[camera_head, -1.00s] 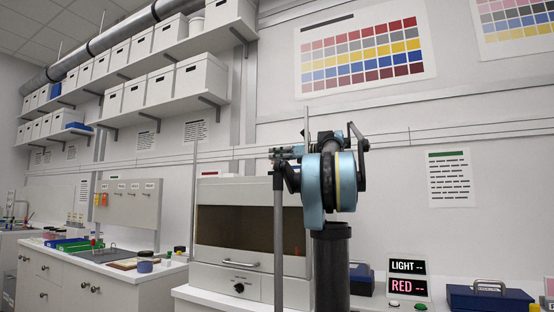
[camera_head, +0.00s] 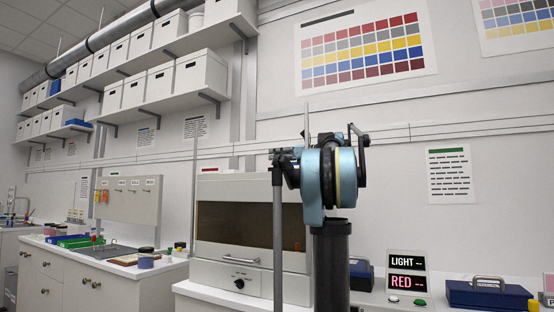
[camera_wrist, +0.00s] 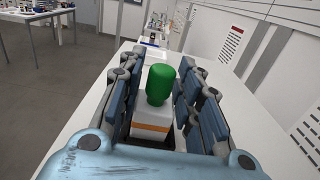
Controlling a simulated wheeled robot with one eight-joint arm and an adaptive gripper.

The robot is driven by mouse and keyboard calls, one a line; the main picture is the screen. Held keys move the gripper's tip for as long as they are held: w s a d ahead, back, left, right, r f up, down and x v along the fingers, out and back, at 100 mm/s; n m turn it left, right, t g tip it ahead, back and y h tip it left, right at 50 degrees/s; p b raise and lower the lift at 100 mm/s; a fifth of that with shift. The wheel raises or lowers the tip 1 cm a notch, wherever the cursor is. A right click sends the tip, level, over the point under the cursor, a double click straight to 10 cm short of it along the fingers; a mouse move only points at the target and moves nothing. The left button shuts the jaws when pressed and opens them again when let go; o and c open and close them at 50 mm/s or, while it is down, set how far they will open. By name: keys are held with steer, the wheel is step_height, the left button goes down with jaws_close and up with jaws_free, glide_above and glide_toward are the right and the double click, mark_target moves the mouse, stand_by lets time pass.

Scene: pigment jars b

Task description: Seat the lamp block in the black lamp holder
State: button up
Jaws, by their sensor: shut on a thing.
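In the wrist view the lamp block (camera_wrist: 152,122) is a white block with an orange band and a rounded green lamp on top. The green lamp points away from the wrist camera. In the head view my blue and black arm hides most of the gripper, and the lamp block does not show.
A white bench top runs under the gripper in the wrist view. A glass-fronted cabinet (camera_head: 236,235) stands behind my arm.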

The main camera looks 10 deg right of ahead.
steer(key=shift+f, duration=0.35)
steer(key=o, duration=1.2)
steer(key=shift+c, duration=0.2)
steer(key=shift+s+d, duration=0.1)
steer(key=v, duration=1.1)
steer(key=shift+d, duration=0.25)
steer(key=shift+s+d, duration=0.1)
steer(key=shift+f, duration=0.1)
